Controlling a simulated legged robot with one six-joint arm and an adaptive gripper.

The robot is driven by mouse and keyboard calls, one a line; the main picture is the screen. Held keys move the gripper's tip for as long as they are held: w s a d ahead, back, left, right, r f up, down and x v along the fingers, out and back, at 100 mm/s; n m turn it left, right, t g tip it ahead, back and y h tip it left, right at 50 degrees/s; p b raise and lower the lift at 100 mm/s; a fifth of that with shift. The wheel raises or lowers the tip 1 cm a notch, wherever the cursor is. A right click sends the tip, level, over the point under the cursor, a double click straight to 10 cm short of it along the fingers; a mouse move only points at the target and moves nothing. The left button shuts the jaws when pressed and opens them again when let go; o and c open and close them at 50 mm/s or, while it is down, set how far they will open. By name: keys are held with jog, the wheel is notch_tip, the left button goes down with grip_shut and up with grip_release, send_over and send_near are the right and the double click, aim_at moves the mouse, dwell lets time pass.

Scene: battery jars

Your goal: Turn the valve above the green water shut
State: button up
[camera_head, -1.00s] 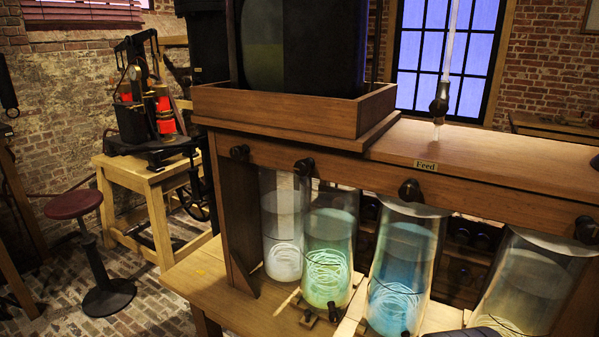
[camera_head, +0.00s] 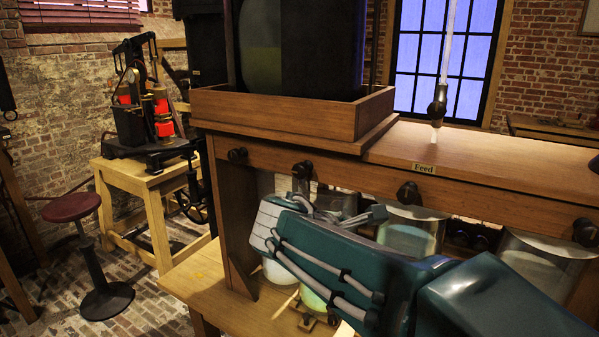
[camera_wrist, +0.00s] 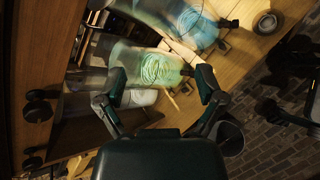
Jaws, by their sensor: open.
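The valve above the green water is a dark round knob (camera_head: 303,168) on the wooden beam. The green-water jar (camera_head: 312,298) below it is mostly hidden behind my arm in the head view. In the wrist view the glowing green jar (camera_wrist: 150,62) lies sideways in the picture, beyond my fingers. My gripper (camera_wrist: 161,76) is open, with its two fingers spread and nothing between them. In the head view it is in front of the jars, below the valve and apart from it. Dark knobs (camera_wrist: 38,108) show at the wrist view's left; which is the green one is unclear.
Similar knobs sit along the beam, one to the left (camera_head: 238,154) and one to the right (camera_head: 409,190). A blue-water jar (camera_wrist: 190,20) stands beside the green one. A dark stool (camera_head: 70,207) and a wooden bench (camera_head: 150,180) are at the left.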

jog(key=w+a+r+n+t+h, duration=0.2)
jog(key=w+a+r+n+t, duration=0.1)
jog(key=w+a+n, duration=0.3)
jog(key=n+t, duration=0.3)
jog(key=t, duration=0.1)
send_near(297, 172)
jog(key=x, duration=1.1)
jog(key=shift+f, duration=0.1)
jog(key=c, duration=1.1)
